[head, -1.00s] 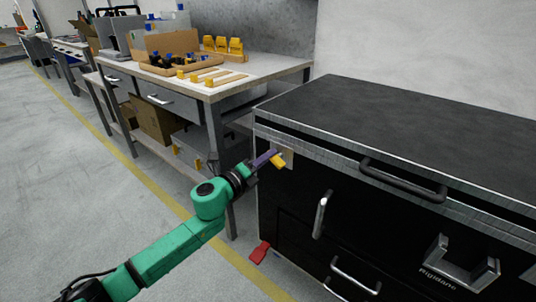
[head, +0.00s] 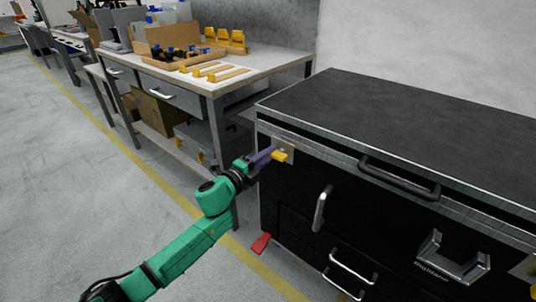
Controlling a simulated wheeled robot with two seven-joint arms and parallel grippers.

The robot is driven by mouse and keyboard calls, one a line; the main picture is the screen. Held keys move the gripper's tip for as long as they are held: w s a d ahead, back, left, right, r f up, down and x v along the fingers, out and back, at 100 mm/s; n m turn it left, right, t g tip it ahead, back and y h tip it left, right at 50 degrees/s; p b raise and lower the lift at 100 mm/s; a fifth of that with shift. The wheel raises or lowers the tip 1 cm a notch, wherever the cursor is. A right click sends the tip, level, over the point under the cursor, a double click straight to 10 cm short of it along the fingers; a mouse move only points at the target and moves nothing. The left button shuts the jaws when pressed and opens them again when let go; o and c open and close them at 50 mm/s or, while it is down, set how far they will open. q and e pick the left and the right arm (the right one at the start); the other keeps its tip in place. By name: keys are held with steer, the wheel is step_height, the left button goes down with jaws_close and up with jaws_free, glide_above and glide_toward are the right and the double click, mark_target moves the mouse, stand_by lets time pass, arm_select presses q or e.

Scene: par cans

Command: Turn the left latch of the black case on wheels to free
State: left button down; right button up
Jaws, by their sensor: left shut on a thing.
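The black case (head: 400,115) stands at the right, with its lid down. Its left latch (head: 280,156) is a yellow handle on a pale metal plate (head: 288,144), near the front's upper left corner. The handle points right and slightly down. My left gripper (head: 267,156), with purple fingers, reaches it from the left and is shut on the latch handle; the fingers hide part of the handle and plate. A second plate (head: 526,268) shows cut off at the right edge. My right gripper is not in view.
A long black handle (head: 400,180) and several metal handles stick out of the case front. A red pedal (head: 261,243) sits low at its left. A workbench (head: 270,68) with trays and yellow parts stands behind to the left. The floor at left is clear.

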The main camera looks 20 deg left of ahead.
arm_select(q)
steer(key=c, duration=0.8)
jaws_free()
steer(key=p+v, duration=0.1)
steer(key=v, duration=1.3)
steer(key=shift+s, duration=0.3)
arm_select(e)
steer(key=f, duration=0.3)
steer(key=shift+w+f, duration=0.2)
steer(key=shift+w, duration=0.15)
arm_select(q)
steer(key=shift+a+f, duration=0.1)
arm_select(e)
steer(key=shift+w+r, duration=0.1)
